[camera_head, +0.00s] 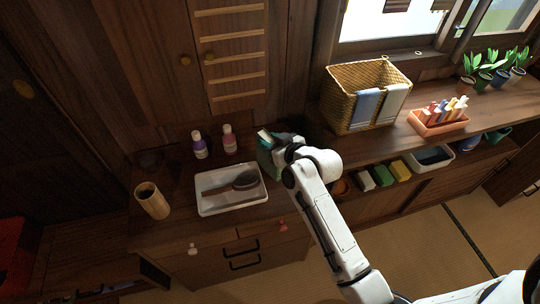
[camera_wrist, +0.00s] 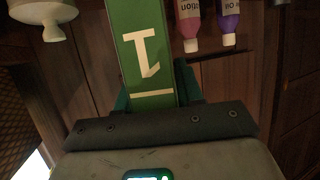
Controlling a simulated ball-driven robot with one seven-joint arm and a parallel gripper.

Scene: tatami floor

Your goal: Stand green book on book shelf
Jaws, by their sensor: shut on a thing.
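The green book (camera_wrist: 136,25), with a white letter and a white line on it, is between the teal fingers of my gripper (camera_wrist: 155,92) in the wrist view. My gripper is shut on it. In the head view my gripper (camera_head: 275,149) is above the right part of the wooden cabinet top, right of the white tray. My own wrist hides most of the book there, and a small pale edge shows beside the teal fingers. I cannot make out a book shelf for certain in either view.
A white tray (camera_head: 205,207) with a brush (camera_head: 244,180), a wooden cup (camera_head: 152,201) and two bottles (camera_head: 229,139) stand on the cabinet. A wicker basket (camera_head: 352,108) with towels and an orange crate (camera_head: 428,127) of colourful items stand right. Small blocks (camera_head: 384,176) fill a lower shelf.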

